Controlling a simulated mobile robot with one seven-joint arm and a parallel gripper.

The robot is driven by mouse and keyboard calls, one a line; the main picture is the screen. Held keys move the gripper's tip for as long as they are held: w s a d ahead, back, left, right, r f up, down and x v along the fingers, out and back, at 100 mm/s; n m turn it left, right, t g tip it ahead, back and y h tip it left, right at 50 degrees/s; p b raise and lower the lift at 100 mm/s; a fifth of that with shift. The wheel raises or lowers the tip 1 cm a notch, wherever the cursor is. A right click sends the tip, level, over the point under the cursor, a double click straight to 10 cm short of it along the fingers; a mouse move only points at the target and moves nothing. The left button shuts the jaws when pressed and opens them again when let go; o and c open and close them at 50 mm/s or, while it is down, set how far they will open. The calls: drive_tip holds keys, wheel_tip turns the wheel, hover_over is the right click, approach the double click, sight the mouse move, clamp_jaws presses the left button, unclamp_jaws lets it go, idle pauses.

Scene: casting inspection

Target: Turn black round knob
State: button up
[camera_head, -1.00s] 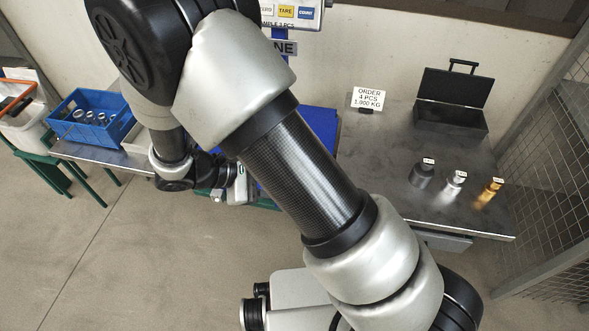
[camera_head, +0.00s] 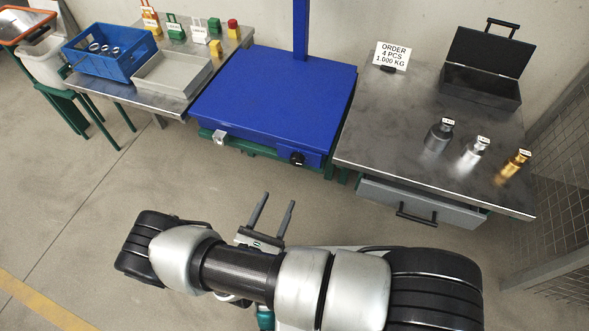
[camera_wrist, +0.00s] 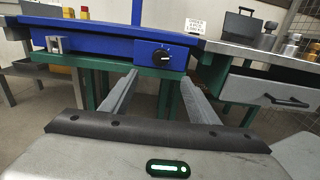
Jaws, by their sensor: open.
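The black round knob (camera_head: 297,158) sits on the front face of the blue platform scale (camera_head: 275,95), near its right corner. In the wrist view the knob (camera_wrist: 161,57) shows with a white pointer mark, above and slightly right of the space between my fingers. My gripper (camera_head: 280,199) is open and empty, its two fingers pointing toward the scale's front. It is apart from the knob, short of it and lower in the picture. In the wrist view both fingers of my gripper (camera_wrist: 158,82) reach forward below the scale's front edge.
A steel table (camera_head: 400,140) at right bears three weights, an open black case (camera_head: 480,85) and an order sign (camera_head: 391,56); its drawer (camera_head: 420,203) has a protruding handle. At left stand a blue crate (camera_head: 110,68) and a grey tray (camera_head: 172,95). Floor before the scale is clear.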

sight(295, 164)
drive_tip(key=b+x, duration=0.2)
drive_tip(key=x, duration=1.2)
drive_tip(key=shift+w+d, duration=0.1)
drive_tip(key=shift+w, duration=0.1)
drive_tip(key=c, duration=1)
drive_tip(key=shift+c, duration=0.2)
drive_tip(key=m+p, duration=0.1)
drive_tip(key=m, duration=0.2)
drive_tip(key=shift+m, duration=0.3)
drive_tip(key=shift+m+p, duration=0.45)
drive_tip(key=shift+m, duration=1.55)
